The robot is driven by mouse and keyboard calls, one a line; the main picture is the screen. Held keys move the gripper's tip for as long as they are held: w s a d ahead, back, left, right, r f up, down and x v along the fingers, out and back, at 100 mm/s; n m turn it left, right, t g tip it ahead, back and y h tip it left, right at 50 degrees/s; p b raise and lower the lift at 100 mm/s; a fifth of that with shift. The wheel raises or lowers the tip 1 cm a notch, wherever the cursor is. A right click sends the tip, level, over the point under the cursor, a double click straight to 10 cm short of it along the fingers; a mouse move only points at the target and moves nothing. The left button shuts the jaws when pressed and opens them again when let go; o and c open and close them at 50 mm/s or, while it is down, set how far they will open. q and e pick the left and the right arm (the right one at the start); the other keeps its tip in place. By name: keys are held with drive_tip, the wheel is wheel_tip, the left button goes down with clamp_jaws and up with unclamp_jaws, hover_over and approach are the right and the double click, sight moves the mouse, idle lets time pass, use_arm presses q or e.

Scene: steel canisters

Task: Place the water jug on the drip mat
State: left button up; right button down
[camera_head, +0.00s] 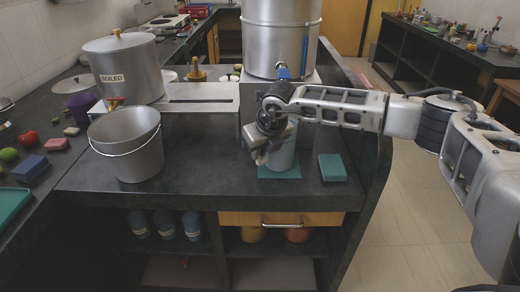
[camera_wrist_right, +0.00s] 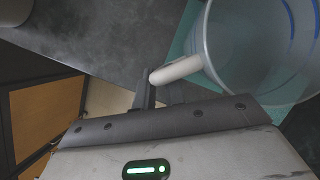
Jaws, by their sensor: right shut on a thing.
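The water jug (camera_head: 283,158) is a pale, see-through grey-blue vessel. In the head view it is upright over the teal drip mat (camera_head: 292,175), below the tap of the big steel canister (camera_head: 282,40). Its base appears to be within the mat; I cannot tell whether it touches. My right gripper (camera_head: 260,156) is at the jug's left side, shut on its handle. In the right wrist view the jug (camera_wrist_right: 262,50) is open-topped and looks empty, its white handle (camera_wrist_right: 176,70) runs to the fingers (camera_wrist_right: 158,90), and the mat (camera_wrist_right: 184,38) shows beside it. My left gripper is not in view.
A teal block (camera_head: 332,168) lies close right of the mat, near the counter's right edge. A steel bucket (camera_head: 128,145) stands on the left, with a lidded pot labelled BOILED (camera_head: 126,72) behind it. The counter (camera_head: 215,170) between bucket and mat is clear.

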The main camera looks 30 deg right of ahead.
drive_tip(key=c, duration=1.5)
unclamp_jaws()
